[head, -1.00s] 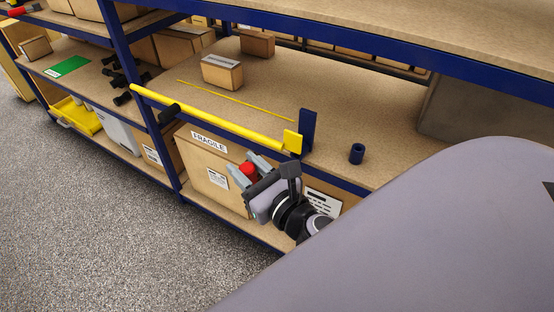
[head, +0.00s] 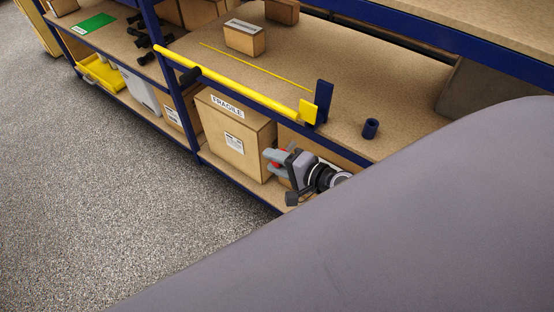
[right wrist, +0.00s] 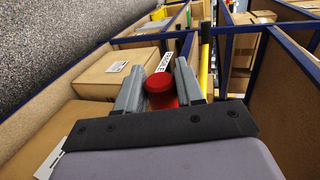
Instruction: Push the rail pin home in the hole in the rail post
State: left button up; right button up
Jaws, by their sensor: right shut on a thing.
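My right gripper (head: 277,158) is shut on a red pin, the rail pin (head: 282,150), in front of the shelf bay and below the yellow rail (head: 235,82). In the right wrist view the pin's red round head (right wrist: 160,88) shows between the two grey fingers (right wrist: 160,85); its far part is hidden. The rail's right end has a yellow plate (head: 309,111) against the upright blue rail post (head: 323,102) at the shelf's front edge. The pin is apart from the post. I cannot make out the hole. My left gripper is not in view.
A FRAGILE carton (head: 232,135) stands on the lower shelf beside my right gripper. A dark blue ring-shaped piece (head: 370,128) stands on the upper board right of the post. A small carton (head: 245,38) is further back. The floor at left is clear.

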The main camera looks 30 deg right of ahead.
aim_at(291, 145)
jog(key=shift+d+f, duration=0.15)
dwell(0.3)
jog(key=shift+d+f, duration=0.1)
jog(key=shift+d, duration=0.15)
jog(key=d+b, duration=0.1)
jog(key=w+d+b, duration=0.1)
jog(key=d, duration=0.1)
jog(key=w+d+b, duration=0.1)
jog(key=b, duration=0.1)
jog(key=shift+d+f, duration=0.1)
jog(key=shift+d, duration=0.15)
jog(key=shift+d+r, duration=0.1)
jog(key=shift+r, duration=0.15)
jog(key=shift+w+d+f+b, duration=0.1)
jog(key=shift+w+d+b, duration=0.1)
jog(key=shift+d+b, duration=0.25)
jog(key=shift+w+d+b, duration=0.25)
jog(key=shift+d+b, duration=0.25)
jog(key=shift+b, duration=0.1)
